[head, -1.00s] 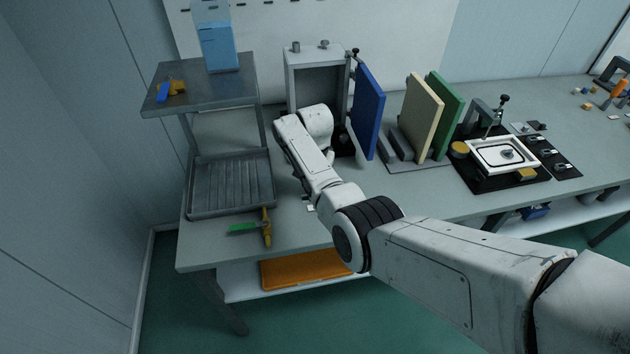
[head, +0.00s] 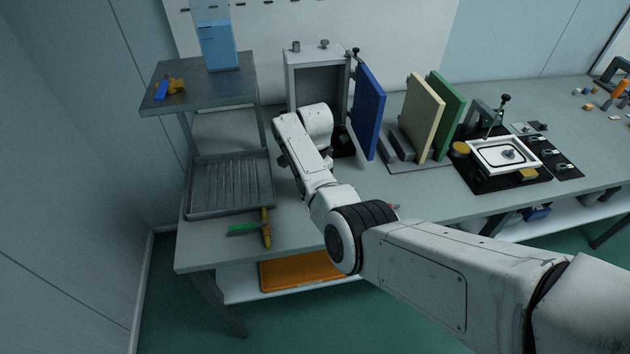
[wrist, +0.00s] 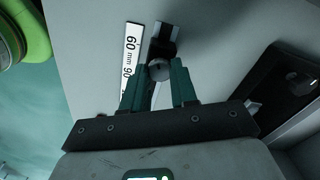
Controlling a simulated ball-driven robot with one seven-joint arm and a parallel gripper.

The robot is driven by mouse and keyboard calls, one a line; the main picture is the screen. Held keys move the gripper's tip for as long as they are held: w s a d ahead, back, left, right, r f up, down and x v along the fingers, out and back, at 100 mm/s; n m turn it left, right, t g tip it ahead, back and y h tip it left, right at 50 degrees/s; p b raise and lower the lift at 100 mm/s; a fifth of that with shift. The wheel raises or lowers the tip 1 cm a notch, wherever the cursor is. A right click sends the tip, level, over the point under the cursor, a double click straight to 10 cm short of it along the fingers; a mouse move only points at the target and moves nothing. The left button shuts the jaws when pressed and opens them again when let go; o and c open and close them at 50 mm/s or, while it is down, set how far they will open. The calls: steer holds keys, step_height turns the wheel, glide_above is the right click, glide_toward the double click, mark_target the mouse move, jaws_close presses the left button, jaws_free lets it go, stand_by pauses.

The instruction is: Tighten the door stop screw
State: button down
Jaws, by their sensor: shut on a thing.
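In the wrist view my gripper (wrist: 159,86) has its two teal fingers closed in on a round dark screw head (wrist: 159,70), one finger at each side. The screw sits on a dark slider block (wrist: 163,42) over a slotted strip. A white scale label (wrist: 132,55) marked in mm lies beside it on the left. In the head view my wrist hides the gripper and the screw. The grey box fixture (head: 301,62) stands behind my wrist, with its blue door (head: 368,112) swung open on the right.
A grey ribbed tray (head: 231,186) and a green-and-yellow tool (head: 265,227) lie to the left of my arm. A raised shelf (head: 215,92) stands behind the tray. Cream (head: 421,117) and green panels (head: 445,115) stand upright right of the blue door.

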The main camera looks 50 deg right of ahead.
steer(key=shift+r, duration=0.1)
stand_by(0.3)
steer(key=c, duration=0.9)
jaws_free()
step_height(320, 180, up, 11)
steer(key=shift+f+b, duration=0.15)
steer(key=shift+b, duration=0.25)
